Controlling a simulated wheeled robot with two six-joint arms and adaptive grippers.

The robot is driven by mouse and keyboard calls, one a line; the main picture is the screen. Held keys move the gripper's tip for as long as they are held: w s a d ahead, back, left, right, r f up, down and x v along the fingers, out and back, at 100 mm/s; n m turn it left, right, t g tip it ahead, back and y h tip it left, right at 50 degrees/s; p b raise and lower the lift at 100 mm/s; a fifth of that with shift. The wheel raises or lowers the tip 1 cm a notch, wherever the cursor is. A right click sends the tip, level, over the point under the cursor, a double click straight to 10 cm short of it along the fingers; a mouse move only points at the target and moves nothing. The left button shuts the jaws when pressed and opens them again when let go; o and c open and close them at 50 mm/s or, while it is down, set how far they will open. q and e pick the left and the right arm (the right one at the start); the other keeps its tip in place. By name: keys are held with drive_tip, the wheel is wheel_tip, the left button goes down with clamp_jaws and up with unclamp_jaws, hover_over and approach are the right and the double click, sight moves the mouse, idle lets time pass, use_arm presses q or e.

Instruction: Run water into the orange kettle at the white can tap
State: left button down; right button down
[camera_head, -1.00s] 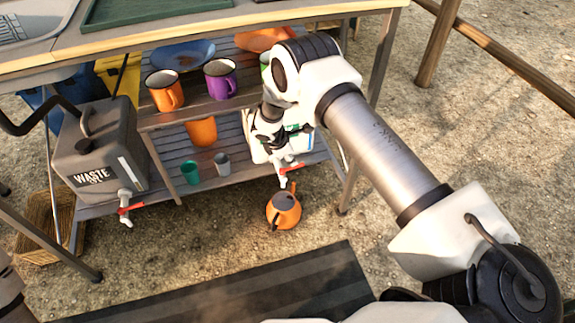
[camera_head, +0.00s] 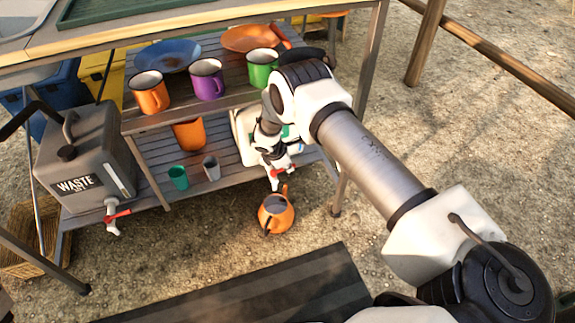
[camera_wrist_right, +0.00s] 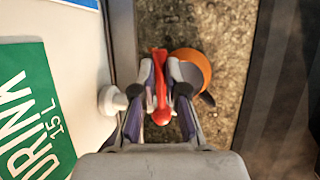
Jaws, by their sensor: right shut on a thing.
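The orange kettle (camera_head: 276,214) stands low beneath the white can's tap (camera_head: 275,182), its dark open top facing up. It also shows in the wrist view (camera_wrist_right: 190,72), partly behind my gripper. The white can (camera_head: 242,128) is on the lower shelf, partly hidden by my right arm; its green DRINK label (camera_wrist_right: 38,130) shows in the wrist view. My right gripper (camera_wrist_right: 160,80) is shut on the tap's red lever (camera_wrist_right: 161,112). It also shows in the head view (camera_head: 277,162). I cannot make out a water stream. My left gripper is not in view.
A grey WASTE can (camera_head: 85,165) with its own red-levered tap stands at the left. Mugs and bowls sit on the upper shelf (camera_head: 150,118). Small cups and an orange container (camera_head: 188,134) are on the lower shelf. A dark mat (camera_head: 240,290) lies in front on gravel.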

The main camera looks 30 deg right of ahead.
drive_tip(key=shift+s+m, duration=0.1)
drive_tip(key=shift+m, duration=0.2)
drive_tip(key=shift+s+a+m+g+y+b, duration=0.2)
drive_tip(key=shift+s+a+m+g+b, duration=0.45)
drive_tip(key=shift+m, duration=1.1)
drive_tip(key=shift+s+a+m+g+y+b, duration=0.2)
drive_tip(key=shift+s+a+m+g+b, duration=0.5)
drive_tip(key=shift+m, duration=1.1)
drive_tip(key=shift+s+a+m+g+y+b, duration=0.2)
drive_tip(key=shift+a+m+g+b, duration=0.25)
drive_tip(key=shift+m+g, duration=0.9)
drive_tip(key=shift+d+m+t, duration=0.1)
drive_tip(key=shift+m+t, duration=0.3)
drive_tip(key=shift+m, duration=0.1)
drive_tip(key=c, duration=1.2)
unclamp_jaws()
